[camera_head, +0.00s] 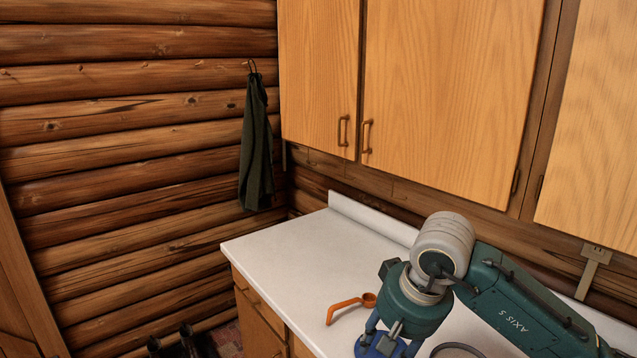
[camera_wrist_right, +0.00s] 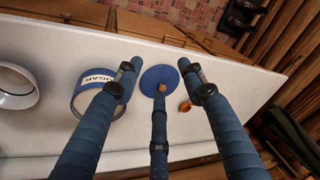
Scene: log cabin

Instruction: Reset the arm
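My right gripper (camera_head: 388,338) comes in from the right over the white counter (camera_head: 290,243), fingers pointing down. In the right wrist view its blue fingers (camera_wrist_right: 159,78) are spread apart with nothing between them. A round blue lid (camera_wrist_right: 155,72) with a brown knob lies on the counter beyond the fingertips; part of it shows below the gripper in the head view (camera_head: 367,350). The middle finger overlaps the knob in the picture; I cannot tell whether they touch. My left gripper is not in view.
An orange scoop (camera_head: 345,309) lies beside the lid. A canister marked SUGAR (camera_wrist_right: 98,77) and a white round container (camera_wrist_right: 10,88) stand on the counter. Wooden cabinets (camera_head: 450,80) hang above. A dark towel (camera_head: 256,150) hangs on the log wall. The counter's far left is clear.

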